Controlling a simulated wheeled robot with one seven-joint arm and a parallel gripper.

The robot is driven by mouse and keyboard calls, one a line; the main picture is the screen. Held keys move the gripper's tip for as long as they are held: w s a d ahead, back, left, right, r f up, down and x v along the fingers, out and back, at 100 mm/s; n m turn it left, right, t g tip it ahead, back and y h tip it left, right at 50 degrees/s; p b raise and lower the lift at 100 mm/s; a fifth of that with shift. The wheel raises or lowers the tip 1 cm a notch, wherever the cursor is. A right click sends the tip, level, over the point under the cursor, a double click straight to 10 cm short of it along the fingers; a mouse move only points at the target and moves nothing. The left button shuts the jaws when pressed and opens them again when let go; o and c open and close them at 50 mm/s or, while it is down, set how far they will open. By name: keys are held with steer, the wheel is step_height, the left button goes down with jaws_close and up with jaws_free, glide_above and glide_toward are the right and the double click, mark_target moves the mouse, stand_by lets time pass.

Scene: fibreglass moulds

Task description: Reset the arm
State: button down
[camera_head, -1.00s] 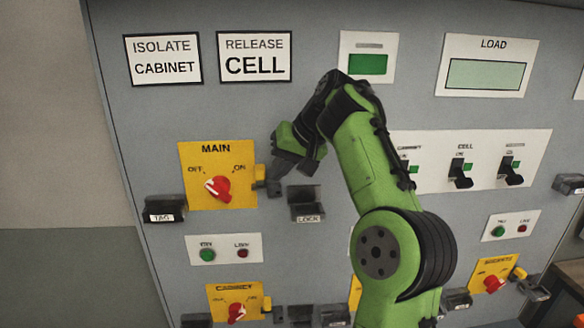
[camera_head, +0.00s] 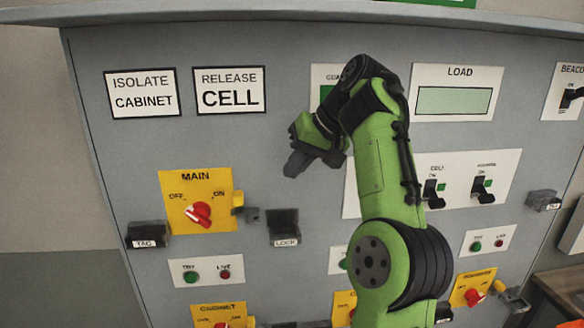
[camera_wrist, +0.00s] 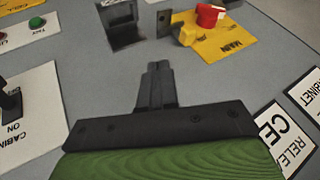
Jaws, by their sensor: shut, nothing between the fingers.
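My green arm stands in front of a grey control panel (camera_head: 90,165). My gripper (camera_head: 290,170) is shut and empty, in the head view just above and right of the yellow MAIN switch plate (camera_head: 170,182). In the wrist view my gripper (camera_wrist: 157,68) shows with its fingers together, apart from everything, pointing toward the LOCK holder (camera_wrist: 118,22). The MAIN plate carries a red knob (camera_head: 198,214), which also shows in the wrist view (camera_wrist: 210,15). The LOCK holder (camera_head: 284,227) is below my gripper in the head view.
A TAG holder (camera_head: 147,235) is left of LOCK. Signs ISOLATE CABINET (camera_head: 142,92) and RELEASE CELL (camera_head: 230,90) are at the upper left. Black toggle levers (camera_head: 433,193) stick out right of my arm. A LOAD display (camera_head: 454,100) is above them.

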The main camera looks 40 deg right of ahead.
steer(key=a+f+n+g+h+b, duration=0.1)
steer(key=a+f+n+h+b, duration=0.1)
steer(key=a+f, duration=0.5)
steer(key=a+f+n+g+h+b, duration=0.15)
steer(key=a+f, duration=0.25)
steer(key=a, duration=0.7)
steer(key=s+a+f+n+b, duration=0.1)
steer(key=s+a+f+b, duration=0.1)
steer(key=s+f, duration=0.7)
steer(key=s+a+f+n+t+y+b, duration=0.1)
steer(key=s+a+f+b, duration=0.2)
steer(key=s+f, duration=0.6)
steer(key=shift+s+a+f, duration=0.3)
steer(key=shift+s+a, duration=0.05)
steer(key=shift+s, duration=0.15)
